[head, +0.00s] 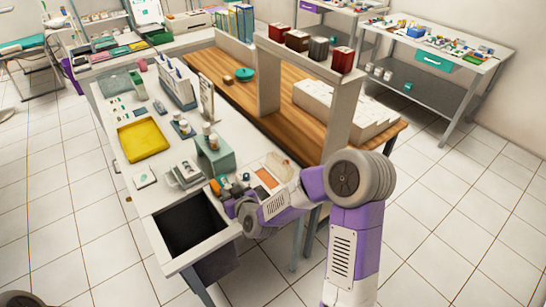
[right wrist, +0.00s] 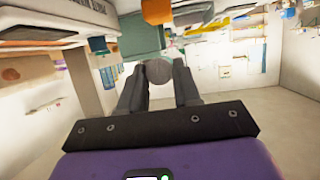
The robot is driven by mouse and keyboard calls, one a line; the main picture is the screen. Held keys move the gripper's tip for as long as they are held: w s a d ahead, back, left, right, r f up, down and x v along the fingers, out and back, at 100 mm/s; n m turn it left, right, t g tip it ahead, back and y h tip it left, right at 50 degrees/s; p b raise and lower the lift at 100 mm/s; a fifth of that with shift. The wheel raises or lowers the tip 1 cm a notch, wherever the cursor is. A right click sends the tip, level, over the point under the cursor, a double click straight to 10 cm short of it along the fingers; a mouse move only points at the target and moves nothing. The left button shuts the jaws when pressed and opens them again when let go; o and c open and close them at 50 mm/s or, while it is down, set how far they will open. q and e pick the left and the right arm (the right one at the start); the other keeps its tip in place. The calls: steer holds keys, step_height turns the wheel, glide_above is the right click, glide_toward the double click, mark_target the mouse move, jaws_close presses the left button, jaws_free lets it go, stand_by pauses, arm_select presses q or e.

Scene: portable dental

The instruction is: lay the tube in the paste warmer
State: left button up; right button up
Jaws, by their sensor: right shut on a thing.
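My right gripper (head: 230,203) is low over the near end of the white counter, by the dark open bin. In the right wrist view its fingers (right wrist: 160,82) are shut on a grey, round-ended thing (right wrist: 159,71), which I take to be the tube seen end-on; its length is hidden. In the head view the held thing is too small and covered to make out. A white device with an orange panel (head: 267,178) stands just right of the gripper and may be the paste warmer. A white body with dark lettering (right wrist: 45,25) shows at upper left in the wrist view. My left gripper is out of view.
An orange object (head: 215,187) and a green box (head: 214,155) stand close to the gripper. A dark open bin (head: 190,228) is set in the counter's near end. A yellow tray (head: 143,140) lies farther left. A wooden worktop (head: 240,95) lies behind.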

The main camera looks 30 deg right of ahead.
steer(key=w+d+r+p, duration=0.2)
steer(key=d+r+p, duration=0.35)
steer(key=d, duration=0.25)
steer(key=p, duration=0.4)
glide_above(273, 186)
steer(key=shift+n+y, duration=0.3)
steer(key=shift+y, duration=0.1)
step_height(273, 186, down, 8)
steer(key=b, duration=0.6)
steer(key=shift+w+f, duration=0.1)
steer(key=shift+f, duration=0.1)
steer(key=shift+f+b, duration=0.55)
steer(key=shift+b, duration=0.3)
steer(key=o, duration=1.1)
steer(key=shift+d, duration=0.1)
